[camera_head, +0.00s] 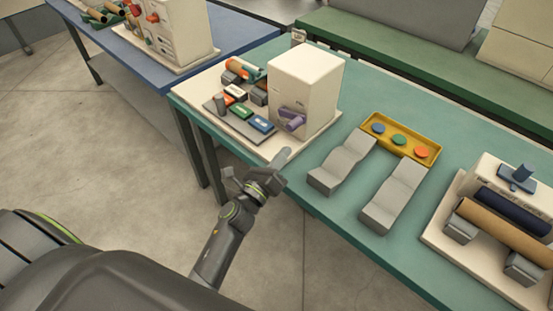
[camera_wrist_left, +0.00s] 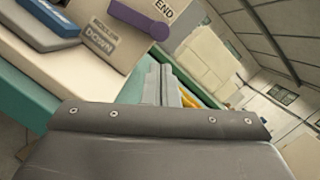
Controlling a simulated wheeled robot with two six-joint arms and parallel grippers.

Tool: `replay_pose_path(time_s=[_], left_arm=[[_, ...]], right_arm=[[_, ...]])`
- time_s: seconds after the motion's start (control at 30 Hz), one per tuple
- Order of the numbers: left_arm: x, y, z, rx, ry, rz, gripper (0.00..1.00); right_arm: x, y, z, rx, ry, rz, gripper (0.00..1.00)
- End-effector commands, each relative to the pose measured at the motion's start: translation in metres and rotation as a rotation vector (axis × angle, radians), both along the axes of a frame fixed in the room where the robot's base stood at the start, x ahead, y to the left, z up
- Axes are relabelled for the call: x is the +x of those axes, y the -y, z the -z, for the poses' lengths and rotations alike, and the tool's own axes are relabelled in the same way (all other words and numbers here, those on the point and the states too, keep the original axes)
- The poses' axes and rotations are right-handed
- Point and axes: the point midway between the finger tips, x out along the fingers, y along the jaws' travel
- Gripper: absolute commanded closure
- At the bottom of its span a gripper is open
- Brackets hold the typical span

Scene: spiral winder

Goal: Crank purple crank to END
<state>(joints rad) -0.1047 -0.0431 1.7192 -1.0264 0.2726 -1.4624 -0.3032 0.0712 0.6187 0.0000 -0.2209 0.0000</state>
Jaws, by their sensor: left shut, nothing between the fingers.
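The purple crank (camera_head: 293,122) is on the front face of the cream winder box (camera_head: 306,78) on the teal table. In the left wrist view the purple crank (camera_wrist_left: 140,18) reaches diagonally across the panel, with an END label (camera_wrist_left: 164,10) beside its right end and a DOWN label (camera_wrist_left: 101,45) below left. My left gripper (camera_head: 283,156) is shut and empty, just in front of and below the crank, apart from it. Its closed fingers (camera_wrist_left: 160,84) point toward the panel's lower right in the wrist view. My right gripper is not in view.
Left of the box, a grey plate (camera_head: 224,110) carries coloured blocks. Two wavy grey blocks (camera_head: 342,165) and a yellow tray (camera_head: 372,122) with coloured discs lie right. A roller device (camera_head: 500,222) stands at far right. Some bare table lies between the box and wavy blocks.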

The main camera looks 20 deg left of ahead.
Motion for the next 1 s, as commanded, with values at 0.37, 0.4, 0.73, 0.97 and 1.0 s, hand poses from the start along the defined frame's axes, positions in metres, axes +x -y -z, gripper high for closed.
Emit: replay_pose_path(time_s=[0.37,0.4,0.73,0.97,1.0], left_arm=[[0.051,0.01,-0.01,-0.002,0.0,0.0,1.0],[0.053,0.01,-0.011,-0.002,0.0,0.0,1.0],[0.056,0.011,-0.011,-0.002,-0.002,-0.001,1.0],[0.056,0.009,-0.018,-0.026,-0.012,-0.001,1.0],[0.057,0.009,-0.02,-0.039,-0.016,-0.001,1.0]], right_arm=[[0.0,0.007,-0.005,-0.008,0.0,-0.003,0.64],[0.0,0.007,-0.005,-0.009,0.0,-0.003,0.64],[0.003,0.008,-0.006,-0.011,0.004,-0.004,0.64],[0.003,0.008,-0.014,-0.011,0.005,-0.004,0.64],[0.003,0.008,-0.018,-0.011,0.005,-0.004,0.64]])
